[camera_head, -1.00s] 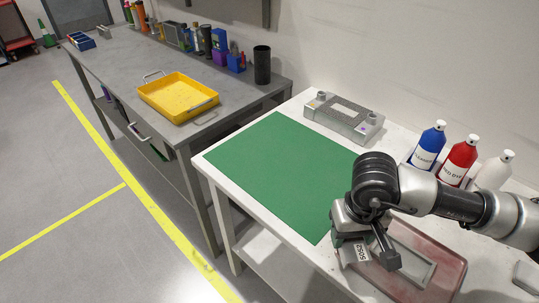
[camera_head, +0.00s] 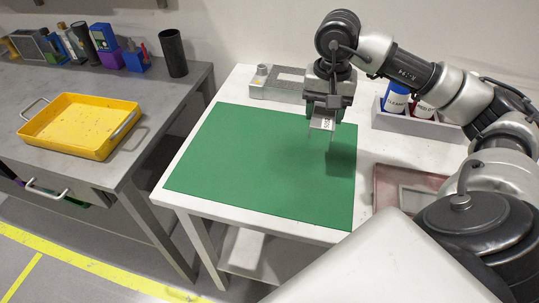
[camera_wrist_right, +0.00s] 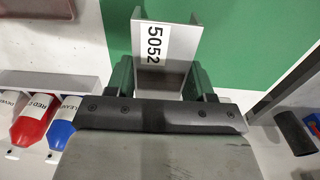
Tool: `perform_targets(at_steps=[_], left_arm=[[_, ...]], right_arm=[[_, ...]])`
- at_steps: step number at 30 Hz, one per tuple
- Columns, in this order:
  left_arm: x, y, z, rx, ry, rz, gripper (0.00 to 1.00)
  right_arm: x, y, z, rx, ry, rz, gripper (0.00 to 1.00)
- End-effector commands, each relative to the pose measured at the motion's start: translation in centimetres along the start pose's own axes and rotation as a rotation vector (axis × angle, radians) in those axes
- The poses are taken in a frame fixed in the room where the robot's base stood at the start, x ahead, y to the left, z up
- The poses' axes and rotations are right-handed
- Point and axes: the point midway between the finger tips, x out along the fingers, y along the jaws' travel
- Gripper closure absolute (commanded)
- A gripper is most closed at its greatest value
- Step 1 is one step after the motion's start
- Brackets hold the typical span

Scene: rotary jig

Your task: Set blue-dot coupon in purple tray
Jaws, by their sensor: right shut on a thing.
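My right gripper (camera_head: 323,108) is shut on a grey metal piece (camera_head: 320,124) and holds it above the far right part of the green mat (camera_head: 255,165). The right wrist view shows the piece (camera_wrist_right: 178,70) between the fingers, with a white label reading 5052. I see no blue dot on its visible faces, so I cannot tell whether it is the blue-dot coupon. No purple tray can be clearly made out; a bit of purple and green shows at the grey bench's drawer. My left gripper is not in view.
A grey fixture (camera_head: 275,82) stands behind the mat. Bottles in a rack (camera_head: 410,122) and a reddish tray (camera_head: 385,185) are at the right. A yellow tray (camera_head: 68,147) sits on the grey bench at the left, with several items behind it.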

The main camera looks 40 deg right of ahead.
Motion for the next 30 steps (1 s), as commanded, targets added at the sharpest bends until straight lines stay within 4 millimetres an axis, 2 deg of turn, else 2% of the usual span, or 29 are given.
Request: perform_targets(at_steps=[4,12,16,22,30], left_arm=[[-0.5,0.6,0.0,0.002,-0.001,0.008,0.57],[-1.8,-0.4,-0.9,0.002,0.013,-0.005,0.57],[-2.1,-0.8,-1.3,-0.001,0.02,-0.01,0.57],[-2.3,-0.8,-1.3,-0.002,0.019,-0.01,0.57],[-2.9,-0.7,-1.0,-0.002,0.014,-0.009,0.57]], right_arm=[[0.6,-1.6,0.1,0.015,-0.005,-0.006,0.75],[4.2,-7.8,1.2,0.014,-0.004,-0.005,0.75],[5.6,-9.9,1.6,0.015,-0.002,-0.004,0.75],[6.8,-11.1,1.7,0.017,0.0,-0.002,0.75],[10.3,-11.1,1.7,0.017,0.0,-0.001,0.75]])
